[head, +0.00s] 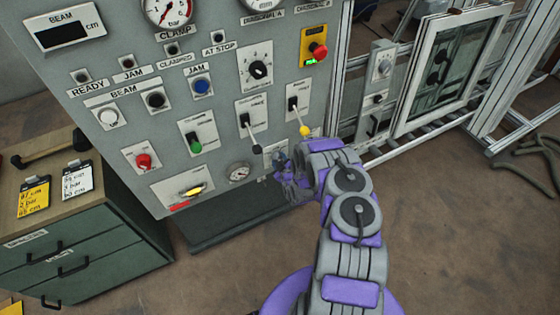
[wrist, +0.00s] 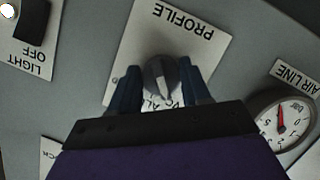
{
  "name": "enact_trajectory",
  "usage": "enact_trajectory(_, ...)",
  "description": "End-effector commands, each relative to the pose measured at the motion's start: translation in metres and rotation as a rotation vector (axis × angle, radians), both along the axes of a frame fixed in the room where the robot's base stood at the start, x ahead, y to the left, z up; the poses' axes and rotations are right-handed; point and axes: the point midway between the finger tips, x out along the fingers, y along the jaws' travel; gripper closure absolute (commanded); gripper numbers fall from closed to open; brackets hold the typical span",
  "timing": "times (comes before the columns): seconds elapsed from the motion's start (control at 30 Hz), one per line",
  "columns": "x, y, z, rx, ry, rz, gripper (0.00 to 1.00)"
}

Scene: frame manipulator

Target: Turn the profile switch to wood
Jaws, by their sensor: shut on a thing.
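The profile switch (wrist: 158,72) is a dark round knob on a white plate (wrist: 195,38) lettered PROFILE, which appears upside down in the wrist view. A pale line on the knob points down in that view, toward lettering partly hidden by my gripper. I can read only part of that lettering, and I cannot see the word wood. My gripper (wrist: 162,84) has one dark finger on each side of the knob and is shut on it. In the head view my gripper (head: 284,174) is at the lower right of the grey panel and mostly hides the switch.
An air line gauge (wrist: 285,122) and a light switch (wrist: 33,20) flank the plate. In the head view, a lever with a yellow knob (head: 304,130) and one with a black knob (head: 257,149) stick out just above my gripper. A green cabinet (head: 80,240) stands at left.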

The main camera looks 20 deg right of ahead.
Motion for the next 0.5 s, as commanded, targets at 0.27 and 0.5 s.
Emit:
enact_trajectory(0.27, 0.001, -0.0009, 0.0016, 0.219, 0.006, 0.001, 0.83)
enact_trajectory(0.5, 0.0001, -0.0024, 0.0003, 0.448, 0.017, 0.0, 0.83)
